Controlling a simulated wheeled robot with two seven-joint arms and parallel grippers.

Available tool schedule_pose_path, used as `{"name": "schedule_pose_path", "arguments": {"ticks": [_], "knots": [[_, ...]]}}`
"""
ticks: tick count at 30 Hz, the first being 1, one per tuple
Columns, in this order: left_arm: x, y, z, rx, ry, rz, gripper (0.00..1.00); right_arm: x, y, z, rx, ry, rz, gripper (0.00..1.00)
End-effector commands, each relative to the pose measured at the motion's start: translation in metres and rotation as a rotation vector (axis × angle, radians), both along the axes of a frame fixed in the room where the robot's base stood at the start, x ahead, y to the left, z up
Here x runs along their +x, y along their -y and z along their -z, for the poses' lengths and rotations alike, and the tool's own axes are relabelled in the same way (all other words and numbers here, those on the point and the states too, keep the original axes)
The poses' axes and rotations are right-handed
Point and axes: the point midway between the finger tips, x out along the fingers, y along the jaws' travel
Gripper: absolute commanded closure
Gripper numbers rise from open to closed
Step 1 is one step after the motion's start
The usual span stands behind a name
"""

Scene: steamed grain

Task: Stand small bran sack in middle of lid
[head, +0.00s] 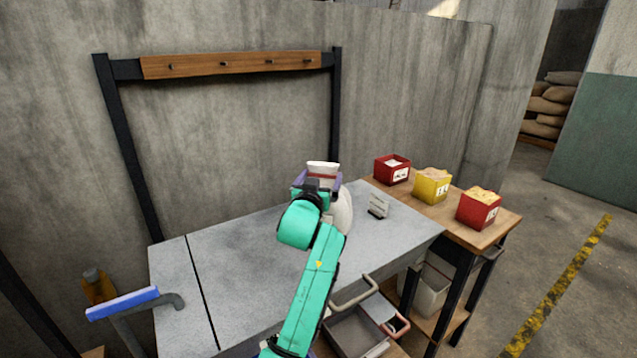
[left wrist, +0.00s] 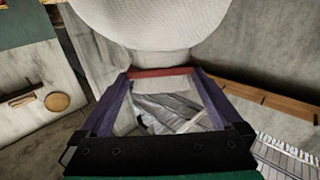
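A small white sack (head: 343,210) with a red band hangs above the grey bench top (head: 255,255). Its pale top shows above the gripper in the head view. My left gripper (head: 320,182) has its purple fingers on either side of the sack's neck, at the red band. In the left wrist view the sack's woven body (left wrist: 165,25) bulges beyond the fingertips (left wrist: 163,75), and crumpled cloth shows between the fingers. I cannot make out a separate lid; the grey top has a dark seam at left. My right gripper is not in view.
A red box (head: 392,170), a yellow box (head: 432,186) and another red box (head: 479,208) stand on the wooden side table. A small card (head: 378,206) stands on the grey top. A blue-handled bar (head: 122,303) is at lower left. The left part of the top is clear.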

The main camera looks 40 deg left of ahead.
Motion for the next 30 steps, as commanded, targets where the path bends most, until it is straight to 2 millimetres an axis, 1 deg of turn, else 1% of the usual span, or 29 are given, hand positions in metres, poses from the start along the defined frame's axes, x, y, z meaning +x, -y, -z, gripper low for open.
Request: {"name": "schedule_pose_path", "arguments": {"ticks": [2, 5, 8, 12, 16, 20, 30], "knots": [[-0.005, 0.003, 0.002, 0.0, -0.001, 0.001, 0.0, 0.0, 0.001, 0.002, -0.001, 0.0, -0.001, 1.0], [-0.019, 0.011, 0.003, 0.0, 0.0, 0.001, 0.0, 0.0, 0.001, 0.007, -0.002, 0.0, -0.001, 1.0], [-0.04, 0.023, 0.004, 0.0, 0.0, 0.002, 0.0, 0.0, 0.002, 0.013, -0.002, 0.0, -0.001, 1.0], [-0.075, 0.041, 0.005, -0.002, 0.001, 0.002, 0.0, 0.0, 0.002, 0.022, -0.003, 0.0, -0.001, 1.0], [-0.096, 0.052, 0.003, -0.001, 0.0, 0.001, 0.0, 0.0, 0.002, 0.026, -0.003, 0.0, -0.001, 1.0], [-0.104, 0.056, 0.001, -0.001, 0.0, 0.0, 0.0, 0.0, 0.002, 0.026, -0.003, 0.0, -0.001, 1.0], [-0.104, 0.056, 0.0, 0.0, 0.0, 0.0, 0.0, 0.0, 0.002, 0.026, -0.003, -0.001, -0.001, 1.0]]}}
